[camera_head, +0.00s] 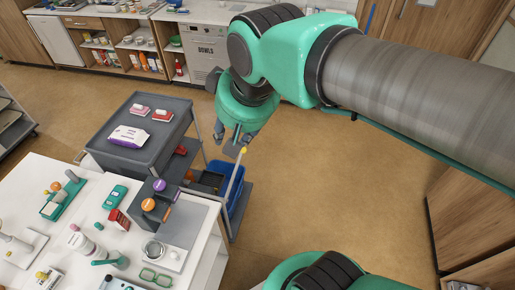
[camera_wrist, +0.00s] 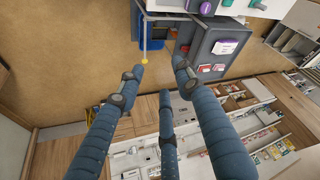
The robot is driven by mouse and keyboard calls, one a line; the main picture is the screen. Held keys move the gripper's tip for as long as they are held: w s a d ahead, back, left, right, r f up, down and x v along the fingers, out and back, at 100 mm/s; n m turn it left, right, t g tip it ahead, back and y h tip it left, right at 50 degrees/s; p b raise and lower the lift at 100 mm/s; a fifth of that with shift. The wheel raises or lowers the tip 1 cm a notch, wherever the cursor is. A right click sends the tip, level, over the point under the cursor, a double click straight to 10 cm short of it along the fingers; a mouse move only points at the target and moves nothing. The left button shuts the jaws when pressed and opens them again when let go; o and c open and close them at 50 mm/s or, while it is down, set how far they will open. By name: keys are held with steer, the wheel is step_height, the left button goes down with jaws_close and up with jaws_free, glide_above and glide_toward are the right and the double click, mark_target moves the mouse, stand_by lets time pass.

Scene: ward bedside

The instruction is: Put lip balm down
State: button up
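My gripper (camera_head: 235,140) hangs over the open floor, just right of the grey trolley. Its blue-grey fingers are spread apart in the wrist view (camera_wrist: 160,80), and I see nothing held between them. I cannot pick out the lip balm for certain. A small teal cylinder (camera_head: 99,227) and a small pink round item (camera_head: 74,228) stand on the white table (camera_head: 30,175), well left of and below my gripper, but they are too small to name.
The grey trolley (camera_head: 112,151) carries a white-purple pack (camera_head: 128,136) and small pink and red items. A thin pole with a yellow tip (camera_head: 243,150) rises close to my gripper. A blue bin (camera_head: 236,194) is below. Floor to the right is clear.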

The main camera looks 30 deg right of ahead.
steer(key=s+d+f, duration=0.2)
steer(key=s+d, duration=0.1)
steer(key=s, duration=0.3)
steer(key=shift+d+f+t, duration=0.2)
steer(key=shift+f+t, duration=0.1)
steer(key=shift+f, duration=0.1)
step_height(320, 180, down, 10)
steer(key=b, duration=1)
steer(key=shift+f, duration=0.2)
